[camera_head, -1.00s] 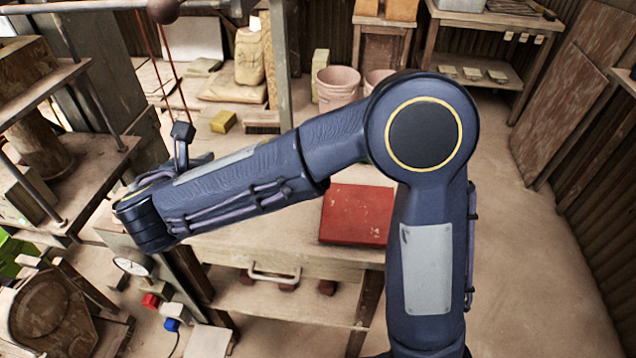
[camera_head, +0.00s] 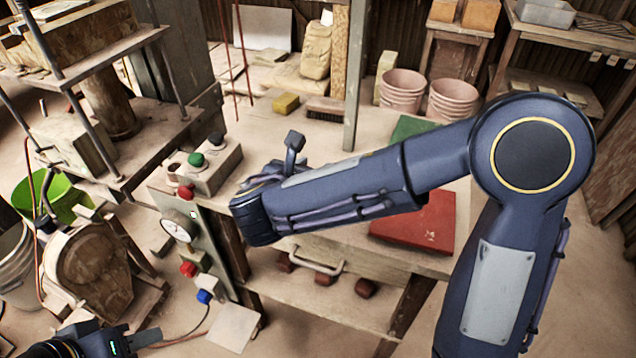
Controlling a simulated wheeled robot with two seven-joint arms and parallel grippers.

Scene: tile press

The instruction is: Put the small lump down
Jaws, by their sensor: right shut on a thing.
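My right arm crosses the view, and its wrist end hangs over the left part of the wooden bench. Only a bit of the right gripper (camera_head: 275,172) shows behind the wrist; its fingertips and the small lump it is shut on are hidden. No small lump shows on the bench. A red board (camera_head: 425,228) lies on the bench right of the wrist, partly behind my forearm. A green board (camera_head: 412,127) lies behind the forearm.
A control box (camera_head: 212,168) with coloured buttons and a panel with a gauge (camera_head: 177,228) stand left of the wrist. A press (camera_head: 105,100) fills the upper left. A yellow block (camera_head: 285,103) and a brush (camera_head: 325,109) lie at the back. Pink buckets (camera_head: 403,88) stand behind.

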